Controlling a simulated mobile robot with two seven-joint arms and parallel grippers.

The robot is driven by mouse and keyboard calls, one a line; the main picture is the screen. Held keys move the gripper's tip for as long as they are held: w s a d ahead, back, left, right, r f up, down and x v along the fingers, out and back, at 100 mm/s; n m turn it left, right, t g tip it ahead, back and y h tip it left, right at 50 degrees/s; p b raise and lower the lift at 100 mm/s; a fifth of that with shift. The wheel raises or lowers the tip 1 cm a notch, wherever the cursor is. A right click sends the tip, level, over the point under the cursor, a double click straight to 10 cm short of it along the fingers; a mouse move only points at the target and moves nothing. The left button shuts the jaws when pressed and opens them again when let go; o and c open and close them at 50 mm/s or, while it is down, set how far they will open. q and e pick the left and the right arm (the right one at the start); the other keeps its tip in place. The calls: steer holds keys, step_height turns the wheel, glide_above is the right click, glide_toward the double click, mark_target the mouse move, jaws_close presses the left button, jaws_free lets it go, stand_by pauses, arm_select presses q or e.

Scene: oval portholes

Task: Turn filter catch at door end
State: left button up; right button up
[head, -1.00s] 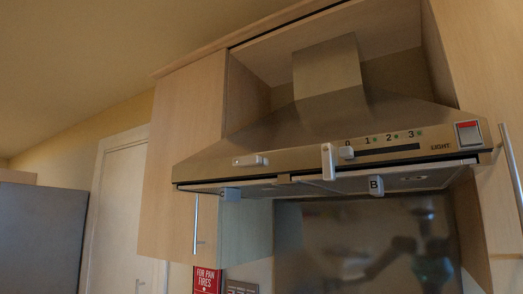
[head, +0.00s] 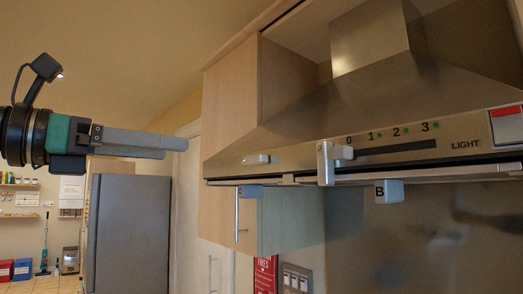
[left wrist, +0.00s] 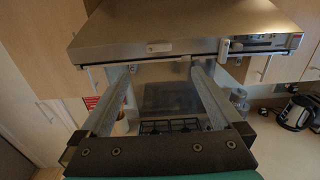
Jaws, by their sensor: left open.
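The range hood (head: 300,140) fills the right of the head view. A small pale block (head: 250,191) hangs under its lower edge at the left end, towards the door (head: 188,200); its marking is not readable now. A block marked B (head: 388,191) hangs further right. A pale bar-shaped piece (head: 257,159) sits on the hood's front face. My left gripper (head: 187,144) is left of the hood, apart from it. In the left wrist view its two fingers (left wrist: 162,68) are spread and empty below the hood's front edge (left wrist: 165,60). My right gripper is not in view.
A white upright lever (head: 326,163) juts from the slider slot on the hood. A cupboard with a bar handle (head: 237,214) stands left, below the hood. The left wrist view shows a hob (left wrist: 170,127) and a kettle (left wrist: 295,112) below.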

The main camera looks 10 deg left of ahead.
mark_target(250, 158)
arm_select(q)
steer(key=p+x, duration=0.4)
steer(key=x, duration=0.9)
steer(key=shift+w+r, duration=0.1)
steer(key=shift+w, duration=0.2)
steer(key=shift+x, duration=0.75)
steer(key=shift+a, duration=0.1)
steer(key=shift+c, duration=0.2)
steer(key=c, duration=1.3)
